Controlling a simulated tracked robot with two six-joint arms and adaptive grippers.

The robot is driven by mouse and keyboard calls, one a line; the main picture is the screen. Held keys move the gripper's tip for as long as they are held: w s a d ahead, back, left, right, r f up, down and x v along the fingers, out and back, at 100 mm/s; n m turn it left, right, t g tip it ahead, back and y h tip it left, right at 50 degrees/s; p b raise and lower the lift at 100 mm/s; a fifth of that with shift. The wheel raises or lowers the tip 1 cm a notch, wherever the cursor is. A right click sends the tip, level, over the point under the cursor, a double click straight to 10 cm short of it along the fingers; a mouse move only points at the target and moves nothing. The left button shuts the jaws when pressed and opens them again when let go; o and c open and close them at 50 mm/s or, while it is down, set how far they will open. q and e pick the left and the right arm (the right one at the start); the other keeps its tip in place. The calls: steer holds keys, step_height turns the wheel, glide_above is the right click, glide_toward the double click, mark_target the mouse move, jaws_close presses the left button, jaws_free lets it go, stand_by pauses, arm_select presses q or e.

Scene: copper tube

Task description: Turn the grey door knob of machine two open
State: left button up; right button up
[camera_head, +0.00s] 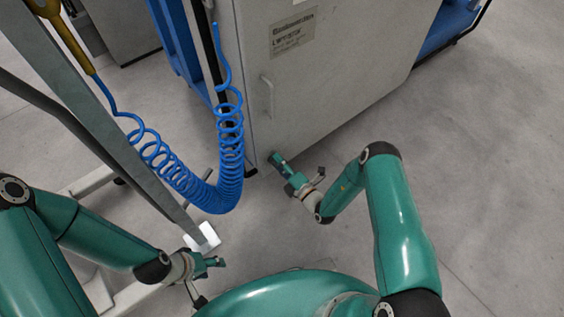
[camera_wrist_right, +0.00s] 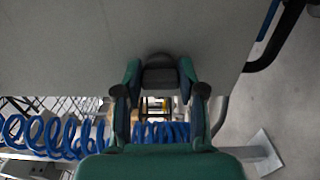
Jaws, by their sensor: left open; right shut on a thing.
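A grey machine cabinet (camera_head: 330,70) with a small label plate stands at the top middle of the head view. My right gripper (camera_head: 277,160) is at the cabinet's lower left corner. In the right wrist view, the fingers of this gripper (camera_wrist_right: 160,82) are closed around the dark grey door knob (camera_wrist_right: 160,73) on the grey panel (camera_wrist_right: 70,50). In the head view the gripper hides the knob, and I cannot tell how far it is turned. My left gripper (camera_head: 214,262) is open and empty, low over the floor at the lower left.
A coiled blue hose (camera_head: 230,140) hangs left of the cabinet, close to my right gripper. A grey slanted post (camera_head: 130,160) stands between the hose and my left arm. A vertical handle (camera_head: 267,97) sits on the cabinet front. The floor at the right is clear.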

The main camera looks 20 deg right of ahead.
steer(key=shift+w+d+m, duration=0.15)
steer(key=shift+d+m, duration=0.15)
steer(key=shift+d, duration=0.1)
steer(key=o, duration=1.1)
steer(key=shift+a, duration=0.1)
steer(key=shift+o, duration=0.2)
steer(key=shift+a, duration=0.1)
steer(key=shift+f, duration=0.1)
steer(key=v, duration=1.2)
